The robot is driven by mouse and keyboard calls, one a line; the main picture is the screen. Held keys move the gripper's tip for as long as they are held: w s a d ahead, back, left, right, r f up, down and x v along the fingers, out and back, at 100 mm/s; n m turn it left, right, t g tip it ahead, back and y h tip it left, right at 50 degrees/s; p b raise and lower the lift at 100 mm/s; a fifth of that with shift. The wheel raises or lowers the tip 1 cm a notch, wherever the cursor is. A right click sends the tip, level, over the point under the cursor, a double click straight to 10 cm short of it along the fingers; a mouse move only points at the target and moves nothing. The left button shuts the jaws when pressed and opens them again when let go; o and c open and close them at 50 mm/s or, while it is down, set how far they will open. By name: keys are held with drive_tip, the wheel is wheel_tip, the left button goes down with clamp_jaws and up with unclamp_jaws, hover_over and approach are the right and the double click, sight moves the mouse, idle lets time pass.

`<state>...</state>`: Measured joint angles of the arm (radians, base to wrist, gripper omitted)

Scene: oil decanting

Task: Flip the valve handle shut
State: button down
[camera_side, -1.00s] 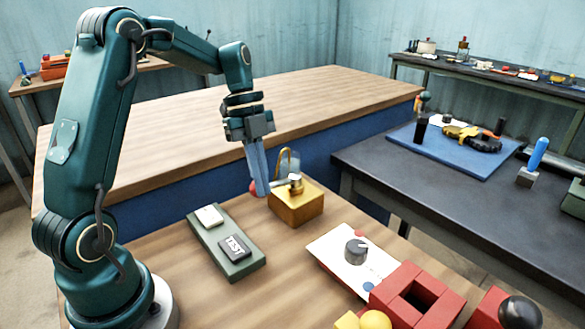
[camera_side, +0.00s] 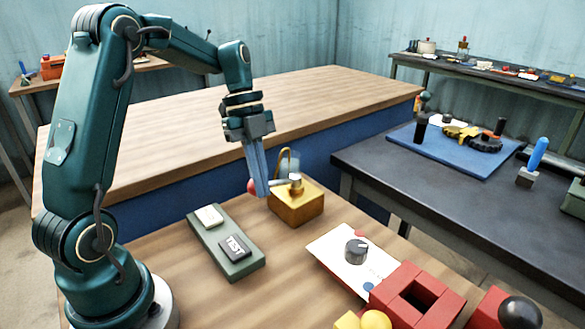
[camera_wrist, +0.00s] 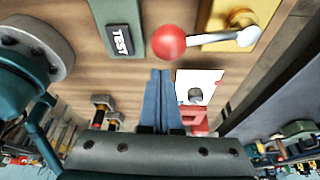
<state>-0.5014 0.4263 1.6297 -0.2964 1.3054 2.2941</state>
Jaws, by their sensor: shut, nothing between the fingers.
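The valve sits on a gold block (camera_side: 297,208) near the table's far edge. Its grey lever handle (camera_side: 284,182) runs sideways and ends in a red ball (camera_side: 252,187), partly hidden behind my fingers in the side view. In the wrist view the red ball (camera_wrist: 168,42) shows just beyond my fingertips, and the lever (camera_wrist: 222,38) runs right to a pivot on the gold block (camera_wrist: 270,12). My gripper (camera_side: 262,194) points down beside the handle, shut and empty. In the wrist view my gripper (camera_wrist: 160,72) is close to the ball; I cannot tell whether it touches.
A green box marked TEST (camera_side: 228,245) lies left of the valve. A white panel with a grey knob (camera_side: 355,249) and red blocks (camera_side: 420,295) are nearer the front right. A curved brass pipe (camera_side: 285,158) rises behind the valve. Bare wood surrounds the block's front.

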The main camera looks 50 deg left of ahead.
wheel_tip(320, 180, up, 10)
drive_tip(key=shift+a, duration=0.4)
idle(0.4)
drive_tip(key=s+d+r+n+t+y, duration=0.2)
drive_tip(key=s+d+r+n, duration=0.1)
drive_tip(key=s+d, duration=0.55)
drive_tip(key=s+f+n+t+y, duration=0.2)
drive_tip(key=f+n, duration=0.6)
drive_tip(key=n, duration=0.8)
drive_tip(key=shift+s+f+t, duration=0.25)
drive_tip(key=shift+s+t, duration=0.4)
drive_tip(key=shift+t, duration=0.35)
